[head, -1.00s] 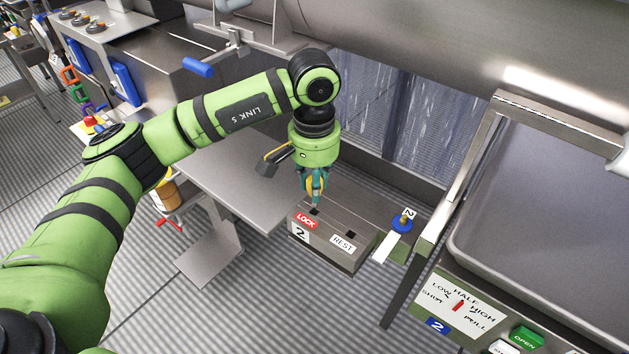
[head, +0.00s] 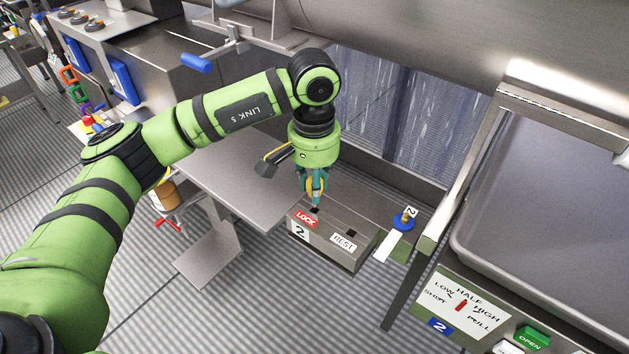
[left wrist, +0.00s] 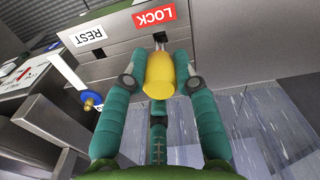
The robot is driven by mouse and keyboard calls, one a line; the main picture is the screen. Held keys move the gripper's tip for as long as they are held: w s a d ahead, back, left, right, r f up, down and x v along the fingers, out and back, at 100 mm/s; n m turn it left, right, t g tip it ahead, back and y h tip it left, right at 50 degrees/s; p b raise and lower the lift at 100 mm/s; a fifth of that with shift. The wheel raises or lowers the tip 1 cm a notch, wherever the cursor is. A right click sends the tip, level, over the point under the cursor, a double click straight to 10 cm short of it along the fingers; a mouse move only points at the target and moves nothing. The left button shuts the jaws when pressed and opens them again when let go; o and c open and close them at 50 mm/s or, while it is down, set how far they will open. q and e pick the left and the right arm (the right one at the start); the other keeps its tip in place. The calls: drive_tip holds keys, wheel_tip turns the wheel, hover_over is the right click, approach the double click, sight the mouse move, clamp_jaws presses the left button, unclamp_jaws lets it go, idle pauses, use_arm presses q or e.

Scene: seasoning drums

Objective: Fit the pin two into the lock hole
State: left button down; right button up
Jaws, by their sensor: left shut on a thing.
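My left gripper (head: 314,193) is shut on a yellow-handled pin, pointing down over the grey lock box (head: 330,248). In the left wrist view, the pin's yellow handle (left wrist: 160,76) sits between the teal fingers, and its thin grey shank (left wrist: 160,44) points at the dark lock hole (left wrist: 160,36) by the red LOCK label (left wrist: 154,17). The shank's end is at the hole; I cannot tell how deep it is. The REST label (head: 343,243) is on the same box, with a dark hole (left wrist: 98,53) beside it in the wrist view. My right gripper is not in view.
A blue knob (head: 402,222) with a tag marked 2 stands right of the lock box. A steel table (head: 225,180) is on the left, a dial panel (head: 462,303) and steel tray (head: 550,220) on the right. A large drum (head: 450,50) hangs over the back.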

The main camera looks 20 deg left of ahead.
sight(315, 209)
use_arm(q)
drive_tip(key=shift+f+b, duration=2.15)
drive_tip(key=shift+f, duration=0.2)
drive_tip(key=c, duration=0.9)
unclamp_jaws()
drive_tip(key=shift+r, duration=0.1)
wheel_tip(315, 209, up, 12)
